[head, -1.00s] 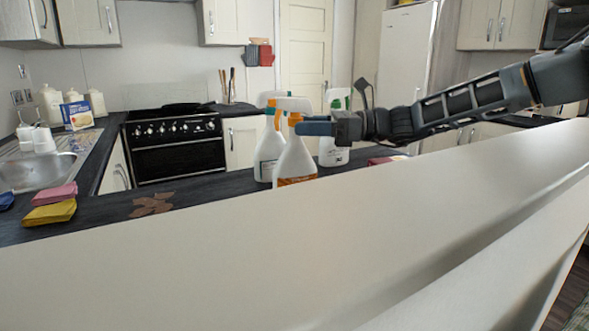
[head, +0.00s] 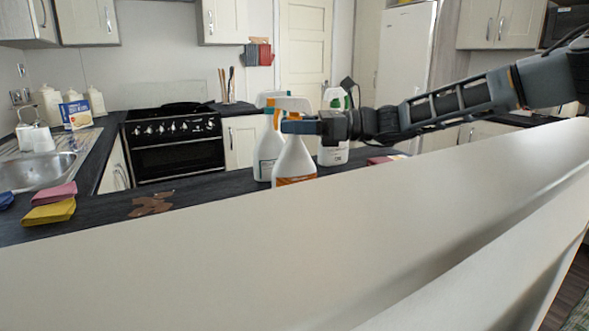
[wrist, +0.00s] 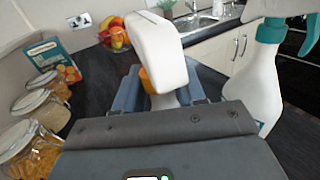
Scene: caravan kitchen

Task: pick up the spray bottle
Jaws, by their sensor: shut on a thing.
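Three white spray bottles stand close together on the dark counter behind the pale partition. My gripper (head: 302,127) is shut on the neck of the nearest spray bottle (head: 293,163), which has an orange collar and a white head. The partition hides its base. In the wrist view the held bottle's white head (wrist: 158,48) stands between my fingers, with its orange collar just below. A second spray bottle (head: 265,158) with a teal head is just behind and left of it; it also shows in the wrist view (wrist: 256,85). A third spray bottle (head: 333,152) with a green head stands to the right.
The pale partition (head: 250,265) runs along the front. Yellow and pink cloths (head: 52,205) and brown pieces (head: 151,203) lie on the counter to the left. Glass jars (wrist: 37,125), a box (wrist: 55,62) and a fruit bowl (wrist: 117,38) show in the wrist view.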

